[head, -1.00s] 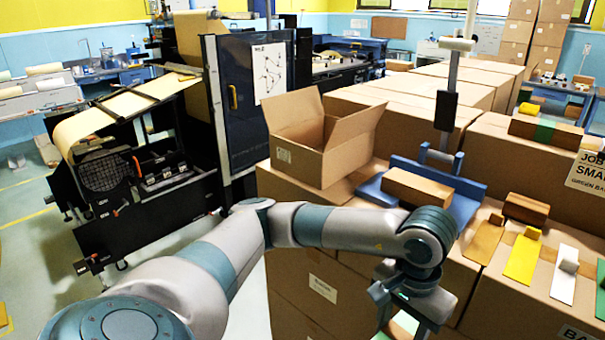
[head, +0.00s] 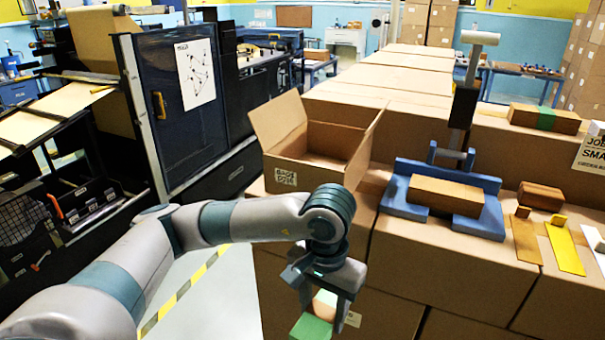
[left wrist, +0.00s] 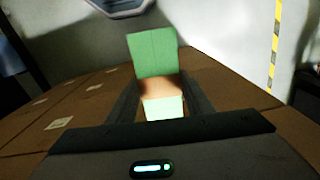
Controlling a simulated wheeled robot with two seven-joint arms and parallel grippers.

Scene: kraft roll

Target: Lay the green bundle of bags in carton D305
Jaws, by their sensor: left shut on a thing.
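The green bundle of bags (head: 312,326), green with a brown band across it, is held between the fingers of my left gripper (head: 326,308). In the left wrist view the bundle (left wrist: 152,55) sticks out beyond the fingers; part of it is hidden between them. An open-topped carton (head: 318,160) stands on the stacked boxes, its flaps spread and its inside partly visible. Its front label starts "D30"; the last character is unclear. My left gripper is in front of and below this carton, apart from it. My right gripper is not in view.
A blue stand (head: 480,222) with a brown block (head: 445,194) on it is right of the carton. A green-banded brown bundle (head: 545,117), a yellow strip (head: 563,248) and a brown strip (head: 526,240) lie farther right. A dark machine (head: 195,110) stands left.

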